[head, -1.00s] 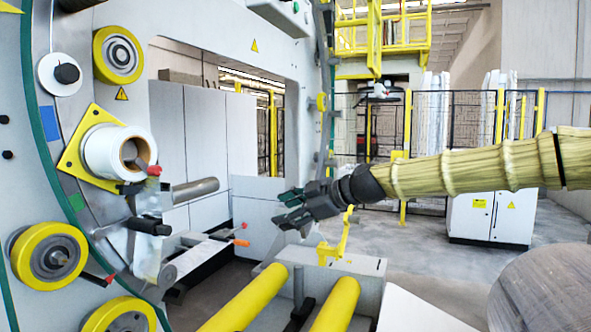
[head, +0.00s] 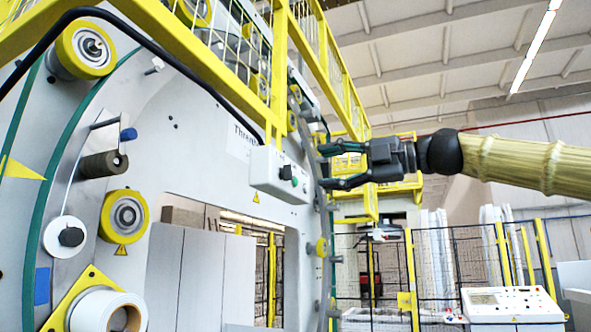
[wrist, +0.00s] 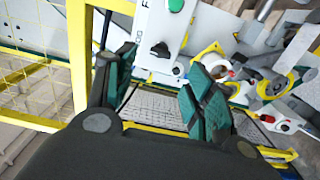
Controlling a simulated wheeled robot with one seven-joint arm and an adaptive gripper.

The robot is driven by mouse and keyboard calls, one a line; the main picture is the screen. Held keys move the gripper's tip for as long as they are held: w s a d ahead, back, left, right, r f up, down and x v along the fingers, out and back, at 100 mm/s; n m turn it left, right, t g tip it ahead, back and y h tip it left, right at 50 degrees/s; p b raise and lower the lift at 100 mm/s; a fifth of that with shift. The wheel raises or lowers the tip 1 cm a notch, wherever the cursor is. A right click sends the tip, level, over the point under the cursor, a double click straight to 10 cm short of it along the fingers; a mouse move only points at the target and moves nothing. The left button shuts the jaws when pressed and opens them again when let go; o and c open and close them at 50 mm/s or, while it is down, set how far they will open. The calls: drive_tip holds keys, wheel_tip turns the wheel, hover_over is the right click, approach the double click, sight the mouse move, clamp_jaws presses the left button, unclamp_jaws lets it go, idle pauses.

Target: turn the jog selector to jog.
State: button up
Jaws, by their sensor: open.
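The white control box (head: 265,172) hangs on the big ring-shaped machine in the head view. Its jog selector is a dark knob (head: 286,172) next to a green button (head: 295,181). In the wrist view the black selector knob (wrist: 160,49) sits beside partly readable lettering, with the green button (wrist: 175,5) above it. My gripper (head: 325,166) is open and empty, just right of the box and pointing left at it. In the wrist view my gripper (wrist: 160,75) has its fingers spread on either side of the knob's line, not touching it. Which way the knob points is unclear.
A yellow railing (head: 282,75) and platform rise close behind and above the box. A dark cable (head: 165,50) arcs over the machine to the box. A white roll (head: 95,312) and yellow rollers (head: 124,216) sit on the ring. Open air lies below my arm.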

sight(286, 173)
drive_tip(key=p+x, duration=0.3)
drive_tip(key=x, duration=0.5)
drive_tip(key=shift+a, duration=0.35)
drive_tip(key=shift+w, duration=0.15)
clamp_jaws()
